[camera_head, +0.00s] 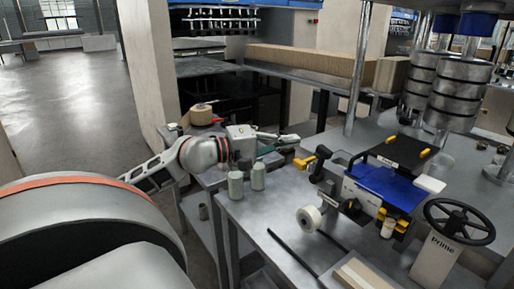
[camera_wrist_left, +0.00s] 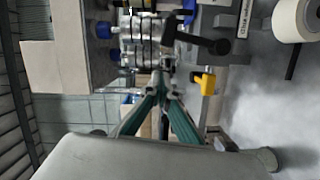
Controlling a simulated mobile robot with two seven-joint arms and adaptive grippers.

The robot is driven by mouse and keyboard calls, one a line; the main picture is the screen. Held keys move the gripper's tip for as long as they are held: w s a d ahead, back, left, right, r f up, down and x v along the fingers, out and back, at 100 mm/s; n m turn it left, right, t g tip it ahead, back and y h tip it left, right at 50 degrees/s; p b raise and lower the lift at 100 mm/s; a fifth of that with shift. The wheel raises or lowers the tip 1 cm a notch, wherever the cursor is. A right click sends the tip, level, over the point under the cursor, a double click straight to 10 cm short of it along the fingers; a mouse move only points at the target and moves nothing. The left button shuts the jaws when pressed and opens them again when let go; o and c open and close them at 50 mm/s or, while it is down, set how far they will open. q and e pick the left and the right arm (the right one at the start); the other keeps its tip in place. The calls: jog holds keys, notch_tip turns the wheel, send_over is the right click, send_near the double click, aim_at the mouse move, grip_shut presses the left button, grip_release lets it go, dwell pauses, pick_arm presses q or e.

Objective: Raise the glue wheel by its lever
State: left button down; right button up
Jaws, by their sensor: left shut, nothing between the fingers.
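The glue machine stands on the grey bench at right in the head view, with a blue tray (camera_head: 388,187) and a black top plate. A yellow-handled lever (camera_head: 304,163) sticks out from its left side; its yellow grip (camera_wrist_left: 207,83) also shows right of the fingers in the left wrist view. A white roll (camera_head: 309,218) sits below it; I cannot tell whether this is the glue wheel. My left gripper (camera_head: 290,142) is shut and empty, just behind and left of the yellow grip, apart from it. Its green-sided fingers (camera_wrist_left: 163,88) meet in the wrist view. My right gripper is out of view.
A black handwheel (camera_head: 460,222) on a stand marked Prime is at front right. Two grey cups (camera_head: 236,185) stand on the bench's left end. Stacked metal rollers (camera_head: 455,95) rise at back right. A tan roll (camera_head: 201,115) lies behind my arm. A pillar (camera_head: 150,65) stands at back left.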

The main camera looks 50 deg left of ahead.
pick_arm(q)
jog(key=b+v, duration=0.1)
jog(key=v, duration=0.7)
jog(key=shift+s+d+r+b, duration=0.15)
jog(key=shift+s+b, duration=0.1)
jog(key=shift+b, duration=0.15)
jog(key=shift+s, duration=0.1)
